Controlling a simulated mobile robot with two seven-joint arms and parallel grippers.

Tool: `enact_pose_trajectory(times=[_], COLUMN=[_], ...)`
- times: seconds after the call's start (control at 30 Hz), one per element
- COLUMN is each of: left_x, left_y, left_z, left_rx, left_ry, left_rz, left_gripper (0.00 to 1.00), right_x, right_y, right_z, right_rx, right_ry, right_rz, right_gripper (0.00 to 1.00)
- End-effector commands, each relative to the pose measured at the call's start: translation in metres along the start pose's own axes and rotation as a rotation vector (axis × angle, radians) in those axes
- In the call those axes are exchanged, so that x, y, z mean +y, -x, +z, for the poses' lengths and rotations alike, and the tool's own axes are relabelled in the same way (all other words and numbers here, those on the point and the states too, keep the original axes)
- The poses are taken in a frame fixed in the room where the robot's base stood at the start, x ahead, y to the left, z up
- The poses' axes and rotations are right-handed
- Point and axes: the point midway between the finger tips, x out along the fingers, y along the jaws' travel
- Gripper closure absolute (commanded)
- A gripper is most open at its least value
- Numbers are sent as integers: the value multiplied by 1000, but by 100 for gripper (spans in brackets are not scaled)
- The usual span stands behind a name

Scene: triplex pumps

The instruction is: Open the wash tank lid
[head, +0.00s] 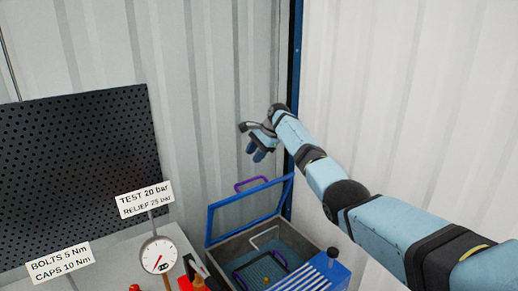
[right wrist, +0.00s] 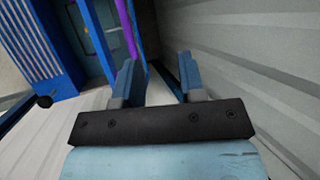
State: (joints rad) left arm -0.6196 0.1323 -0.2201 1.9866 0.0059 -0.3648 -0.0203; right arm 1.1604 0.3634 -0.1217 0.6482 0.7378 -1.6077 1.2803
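The wash tank (head: 223,250) is a grey open basin at the bottom of the head view. Its blue-framed lid (head: 226,201) stands raised at the tank's back, with a purple handle (head: 251,182) at its upper edge. My right gripper (head: 256,148) is above the lid, near the wall, apart from the handle. In the right wrist view its two fingers (right wrist: 158,80) are spread with nothing between them. The purple handle (right wrist: 127,30) and blue frame also show there, beyond the left finger. My left gripper is not in view.
A pressure gauge (head: 158,255) and signs stand left. A black pegboard (head: 80,175) and corrugated walls close in behind and right.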

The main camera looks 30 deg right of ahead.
Motion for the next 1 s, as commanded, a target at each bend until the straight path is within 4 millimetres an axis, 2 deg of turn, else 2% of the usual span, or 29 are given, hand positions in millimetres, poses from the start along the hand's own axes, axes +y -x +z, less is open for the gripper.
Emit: enact_pose_trajectory(times=[0.1, 0.23, 0.77, 0.87, 0.97, 1.0], left_x=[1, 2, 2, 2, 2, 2], left_y=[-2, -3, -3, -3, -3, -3], left_z=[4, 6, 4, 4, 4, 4], left_rx=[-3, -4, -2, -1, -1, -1], left_ry=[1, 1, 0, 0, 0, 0], left_rz=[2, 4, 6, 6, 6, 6], left_gripper=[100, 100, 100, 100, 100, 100], right_x=[0, 0, 0, 2, 13, 22], right_y=[18, 28, 32, 29, 9, -4], right_z=[-1, -1, 0, 0, 0, 0], right_rx=[1, 1, 0, 3, 24, 37], right_ry=[0, -1, -1, 5, 49, 82], right_rz=[-2, 0, 1, 3, 20, 31], right_gripper=[63, 63, 63, 63, 63, 63])
